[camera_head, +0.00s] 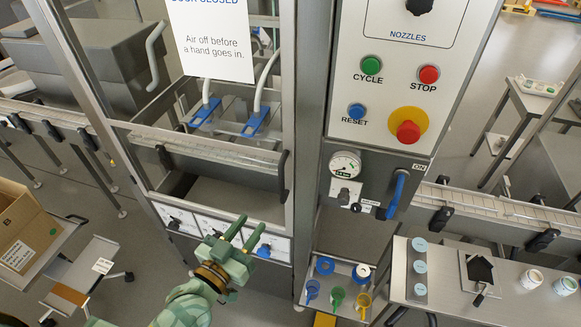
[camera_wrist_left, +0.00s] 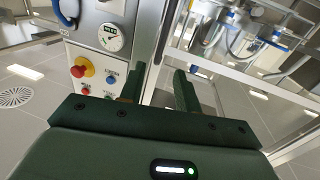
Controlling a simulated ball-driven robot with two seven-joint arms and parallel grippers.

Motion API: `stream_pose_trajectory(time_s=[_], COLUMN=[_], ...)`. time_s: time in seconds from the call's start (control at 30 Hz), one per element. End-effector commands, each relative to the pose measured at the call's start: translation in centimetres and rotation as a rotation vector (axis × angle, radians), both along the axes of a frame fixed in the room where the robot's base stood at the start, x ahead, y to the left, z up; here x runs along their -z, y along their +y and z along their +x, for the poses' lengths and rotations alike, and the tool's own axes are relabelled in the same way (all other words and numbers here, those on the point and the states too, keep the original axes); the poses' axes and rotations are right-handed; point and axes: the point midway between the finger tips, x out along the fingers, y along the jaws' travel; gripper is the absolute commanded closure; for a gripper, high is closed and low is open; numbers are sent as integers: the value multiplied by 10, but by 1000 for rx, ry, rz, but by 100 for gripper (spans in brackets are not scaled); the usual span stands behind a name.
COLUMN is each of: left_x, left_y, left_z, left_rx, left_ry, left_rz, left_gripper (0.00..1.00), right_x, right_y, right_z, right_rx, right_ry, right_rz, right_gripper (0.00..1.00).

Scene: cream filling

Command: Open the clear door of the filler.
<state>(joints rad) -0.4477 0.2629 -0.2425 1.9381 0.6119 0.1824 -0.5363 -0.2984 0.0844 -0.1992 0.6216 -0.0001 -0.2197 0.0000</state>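The filler's clear door (camera_head: 236,112) is in the middle left of the head view. It is a see-through panel in a grey metal frame with a white paper sign (camera_head: 211,40) on it. It appears shut, though reflections make its edges hard to follow. My left gripper (camera_head: 245,233) is in front of and below the door, near the lower small panels, apart from it. Its two fingers stand apart with nothing between them. In the left wrist view its open fingers (camera_wrist_left: 160,88) point toward the filler's front. My right gripper is not in view.
The control panel (camera_head: 383,120) stands right of the door, with buttons, a red stop knob (camera_head: 408,131), a gauge (camera_head: 345,165) and a blue-handled valve (camera_head: 396,194) below. A shelf with coloured cups (camera_head: 337,296) is lower right. A cardboard box (camera_head: 22,228) stands left.

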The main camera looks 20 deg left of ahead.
Motion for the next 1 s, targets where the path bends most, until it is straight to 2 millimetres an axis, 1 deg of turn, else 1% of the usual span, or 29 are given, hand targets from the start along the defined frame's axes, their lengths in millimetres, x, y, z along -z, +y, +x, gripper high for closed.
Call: stream_pose_trajectory(time_s=[0.13, 0.23, 0.37, 0.5, 0.6, 0.7, 0.83, 1.0], left_x=[2, 0, 0, 2, 2, 2, 3, 3], left_y=[0, -4, -11, -20, -25, -30, -33, -35], left_z=[10, 26, 58, 94, 117, 135, 151, 159], left_rx=[-9, -9, -8, -8, -8, -7, -7, -8], left_ry=[-13, -14, -13, -11, -10, -9, -9, -8], left_rz=[34, 34, 34, 34, 36, 36, 34, 36], left_gripper=[67, 67, 67, 67, 67, 67, 67, 67], right_x=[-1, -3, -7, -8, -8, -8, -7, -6], right_y=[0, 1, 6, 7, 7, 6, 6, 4], right_z=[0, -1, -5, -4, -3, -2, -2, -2], right_rx=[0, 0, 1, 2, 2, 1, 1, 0], right_ry=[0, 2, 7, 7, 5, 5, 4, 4], right_rz=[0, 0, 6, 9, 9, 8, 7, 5], right_gripper=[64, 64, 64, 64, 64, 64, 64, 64])
